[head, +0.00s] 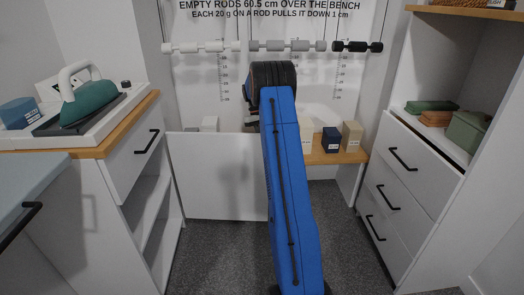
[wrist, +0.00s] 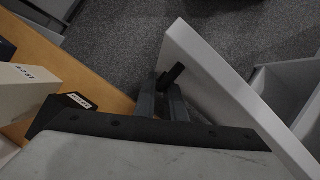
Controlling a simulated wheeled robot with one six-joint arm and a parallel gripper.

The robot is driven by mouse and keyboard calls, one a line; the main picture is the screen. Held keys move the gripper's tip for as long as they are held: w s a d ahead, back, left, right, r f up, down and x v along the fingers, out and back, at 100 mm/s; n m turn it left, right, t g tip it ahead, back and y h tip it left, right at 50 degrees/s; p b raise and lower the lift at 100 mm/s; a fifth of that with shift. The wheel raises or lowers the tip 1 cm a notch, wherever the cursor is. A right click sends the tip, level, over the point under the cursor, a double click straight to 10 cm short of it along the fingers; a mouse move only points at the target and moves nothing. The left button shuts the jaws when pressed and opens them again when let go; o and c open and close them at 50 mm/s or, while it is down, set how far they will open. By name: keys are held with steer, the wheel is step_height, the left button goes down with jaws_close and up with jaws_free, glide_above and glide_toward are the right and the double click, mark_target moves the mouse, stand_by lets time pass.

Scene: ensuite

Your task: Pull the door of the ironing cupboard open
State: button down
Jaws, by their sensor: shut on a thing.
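The cupboard door is a plain white panel (head: 215,180) under the back bench, left of my blue arm in the head view. In the wrist view the door (wrist: 215,82) stands at an angle to the wooden bench edge, with carpet showing between them. A short black handle (wrist: 172,76) is on it near its far corner. My gripper (wrist: 163,97) is shut on the handle, its grey fingers close beside the door. My arm hides the gripper and handle in the head view. I cannot tell how wide the door stands open.
The wooden bench (head: 350,158) bears several small boxes, including a navy one (head: 331,139). A white cabinet (head: 133,165) with an iron (head: 88,103) stands left; a drawer unit (head: 395,185) stands right. Grey carpet (head: 220,255) lies clear between them.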

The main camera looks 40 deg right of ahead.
steer(key=shift+w+d+n, duration=0.3)
steer(key=shift+w+d, duration=0.6)
steer(key=c, duration=2.1)
jaws_free()
steer(key=shift+r, duration=0.1)
steer(key=v, duration=1.2)
steer(key=shift+s+a, duration=0.1)
steer(key=shift+a, duration=0.05)
